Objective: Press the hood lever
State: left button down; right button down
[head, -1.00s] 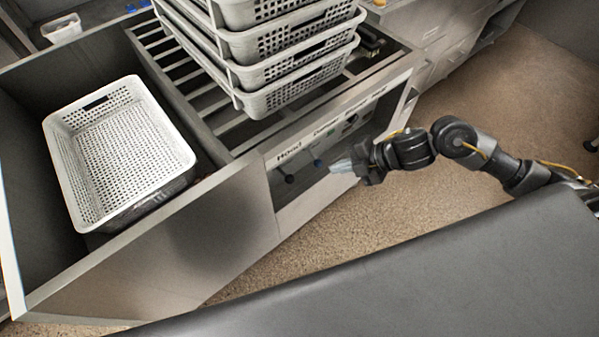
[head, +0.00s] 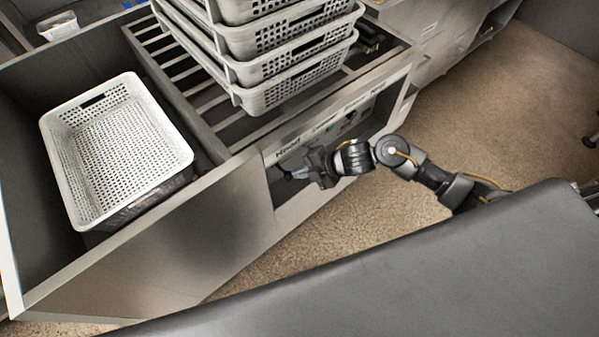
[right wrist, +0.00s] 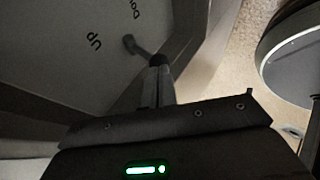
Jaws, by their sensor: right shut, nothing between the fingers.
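The hood lever shows in the right wrist view as a short stick with a dark round knob (right wrist: 158,60), standing out from a grey panel beside the letters "UP". In the head view the panel's "Hood" label (head: 288,149) is readable, with the lever mostly hidden behind my gripper. My right gripper (head: 299,174) is shut and empty, its tips at the lever. In the right wrist view its closed fingers (right wrist: 158,86) line up with the knob, overlapping it in the picture; I cannot tell whether they touch. My left gripper is not in view.
A white perforated basket (head: 120,150) sits in the grey bin at left. Several stacked baskets (head: 290,62) stand on the slatted rack (head: 185,75) above the panel. More labels and controls (head: 345,115) lie right of "Hood". Open carpet (head: 470,110) spreads to the right.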

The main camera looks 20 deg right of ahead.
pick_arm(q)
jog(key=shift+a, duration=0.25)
pick_arm(e)
jog(key=shift+w+a+f, duration=0.1)
jog(key=shift+a+f, duration=0.05)
jog(key=shift+a, duration=0.05)
pick_arm(q)
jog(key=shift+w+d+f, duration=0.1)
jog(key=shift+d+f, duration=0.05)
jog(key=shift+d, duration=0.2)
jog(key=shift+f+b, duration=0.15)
jog(key=shift+b, duration=0.15)
pick_arm(e)
jog(key=shift+f, duration=0.1)
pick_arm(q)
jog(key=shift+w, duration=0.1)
